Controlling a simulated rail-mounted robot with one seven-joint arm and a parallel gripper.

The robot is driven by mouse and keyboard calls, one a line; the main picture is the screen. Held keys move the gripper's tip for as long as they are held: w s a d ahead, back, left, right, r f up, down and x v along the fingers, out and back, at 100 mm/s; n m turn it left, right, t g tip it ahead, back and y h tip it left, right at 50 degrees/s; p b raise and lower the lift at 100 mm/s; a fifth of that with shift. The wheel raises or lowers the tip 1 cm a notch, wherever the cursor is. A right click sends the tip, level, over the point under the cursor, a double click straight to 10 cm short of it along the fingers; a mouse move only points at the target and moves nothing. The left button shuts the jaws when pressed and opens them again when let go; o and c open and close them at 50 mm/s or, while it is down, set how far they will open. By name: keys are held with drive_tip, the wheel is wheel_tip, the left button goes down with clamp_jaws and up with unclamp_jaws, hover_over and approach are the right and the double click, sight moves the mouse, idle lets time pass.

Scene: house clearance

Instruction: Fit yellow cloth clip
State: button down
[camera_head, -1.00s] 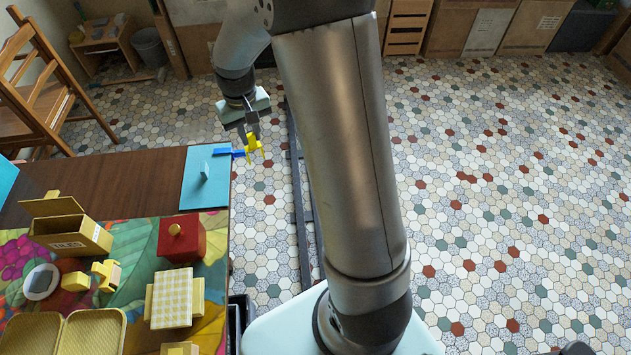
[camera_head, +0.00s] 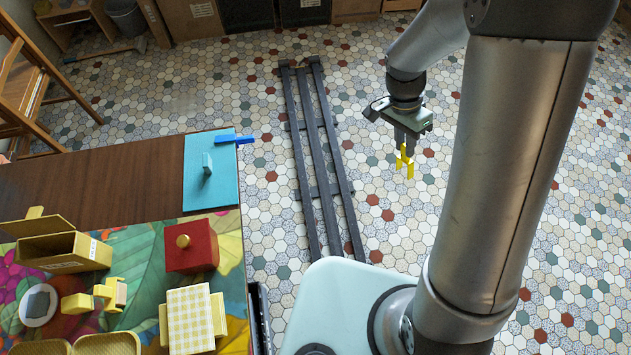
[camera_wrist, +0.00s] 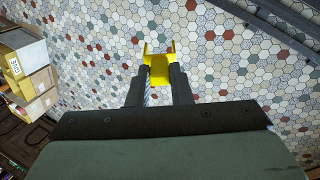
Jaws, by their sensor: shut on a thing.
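My gripper (camera_head: 405,146) is shut on a yellow clip (camera_head: 405,163), which hangs below the fingers, over the tiled floor to the right of the table. In the wrist view the clip (camera_wrist: 160,72) sits between the two fingertips, its open side facing away from me. A small table with a yellow checked cloth (camera_head: 191,318) stands on the patterned mat at lower left, well apart from my gripper. Its cloth edges are partly hard to make out.
The dark wooden table (camera_head: 80,183) holds a red box (camera_head: 191,247), a tan open box (camera_head: 65,252), small yellow furniture, and a turquoise board (camera_head: 222,180) with a blue piece (camera_head: 236,139) over its edge. Dark rails (camera_head: 322,165) lie on the floor. The floor around my gripper is clear.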

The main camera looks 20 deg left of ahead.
drive_tip(key=s+a+f+m+g+y+b, duration=0.1)
drive_tip(key=s+a+f+m+y+b, duration=0.1)
drive_tip(key=s+a+m+y, duration=0.2)
drive_tip(key=s+a+f+m+g+y+b, duration=0.2)
drive_tip(key=s+a+f+m+y+b, duration=0.1)
drive_tip(key=a+m+y, duration=0.5)
drive_tip(key=s+a+f+m+g+y+b, duration=0.2)
drive_tip(key=a+m+y, duration=0.4)
drive_tip(key=m, duration=0.5)
drive_tip(key=s+y+b, duration=0.1)
drive_tip(key=s, duration=0.1)
drive_tip(key=shift+s+a+f, duration=0.35)
drive_tip(key=shift+a+f, duration=0.05)
drive_tip(key=shift+p, duration=0.35)
drive_tip(key=shift+p+x, duration=0.4)
drive_tip(key=shift+x, duration=2.4)
drive_tip(key=shift+a, duration=0.1)
